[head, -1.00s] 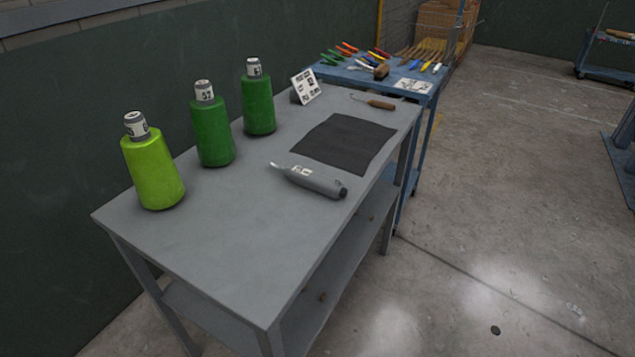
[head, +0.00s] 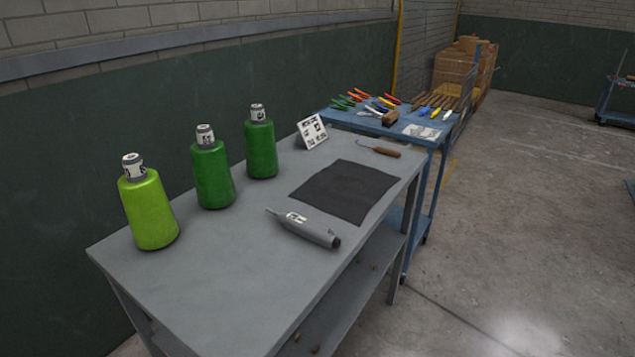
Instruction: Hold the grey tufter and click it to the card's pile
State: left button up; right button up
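The grey tufter (head: 308,230) lies on its side on the grey table, its thin tip pointing left and its dark end near the table's right edge. It has a white label with dark marks. The white card (head: 312,131) with dark printing stands tilted at the back of the table, behind a dark square mat (head: 345,191). The card's print is too small to read, and I cannot tell which pile belongs to it. Neither of my grippers shows in the head view.
Three cones, one light green (head: 149,212) and two darker green (head: 213,176) (head: 260,147), stand along the table's wall side. A wooden-handled hook tool (head: 380,151) lies at the far end. A blue cart (head: 400,124) with several tools stands beyond. The table's near part is clear.

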aim_at(336, 244)
jog(key=i+l+u, duration=0.2)
jog(key=l, duration=0.25)
jog(key=l+u, duration=0.2)
jog(key=l, duration=0.3)
jog(key=i+l+u, duration=0.15)
jog(key=l, duration=0.15)
jog(key=l+u, duration=0.2)
jog(key=l, duration=0.15)
